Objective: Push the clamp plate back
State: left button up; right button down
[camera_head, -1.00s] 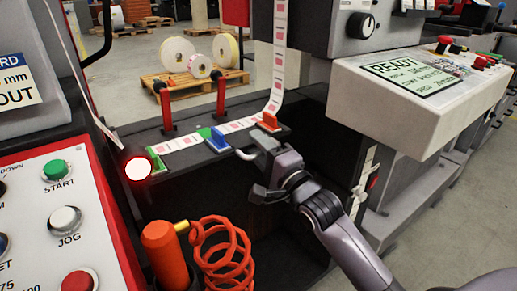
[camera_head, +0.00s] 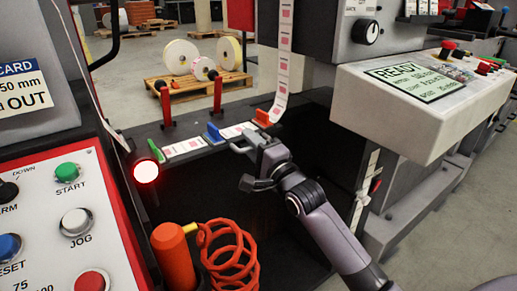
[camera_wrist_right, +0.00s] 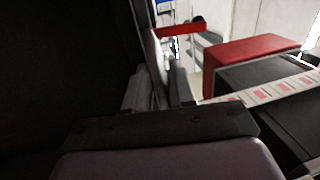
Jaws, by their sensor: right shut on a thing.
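I cannot tell which one is the clamp plate. My right gripper (camera_head: 243,146) is at the table's front edge, in front of the blue and orange pieces. It is shut on a pale bar, mostly hidden by the jaws. In the right wrist view the fingers (camera_wrist_right: 168,85) are dark, beside a red block (camera_wrist_right: 250,50) and the label strip (camera_wrist_right: 280,88). My left gripper is not in view.
A control panel with a green START button (camera_head: 67,172) stands at left. A glowing red lamp (camera_head: 146,171) and an orange coiled hose (camera_head: 232,260) are near the front. Red posts (camera_head: 167,105) stand behind the strip. A READY console (camera_head: 415,80) is at right.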

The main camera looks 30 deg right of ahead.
aim_at(233, 127)
jog(key=x, duration=0.2)
jog(key=b+x, duration=0.1)
jog(key=x, duration=0.4)
jog(key=shift+w+f, duration=0.3)
jog(key=shift+w, duration=0.2)
jog(key=shift+w+b, duration=0.35)
jog(key=shift+w, duration=0.25)
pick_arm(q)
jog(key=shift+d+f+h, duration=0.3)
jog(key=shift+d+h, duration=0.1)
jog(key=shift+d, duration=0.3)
pick_arm(e)
jog(key=shift+r, duration=0.25)
jog(key=c, duration=1.2)
grip_release()
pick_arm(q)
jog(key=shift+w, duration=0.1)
pick_arm(e)
jog(key=shift+o, duration=0.2)
jog(key=shift+w+f, duration=0.1)
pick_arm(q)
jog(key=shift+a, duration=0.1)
pick_arm(e)
jog(key=shift+a, duration=0.1)
jog(key=shift+f, duration=0.1)
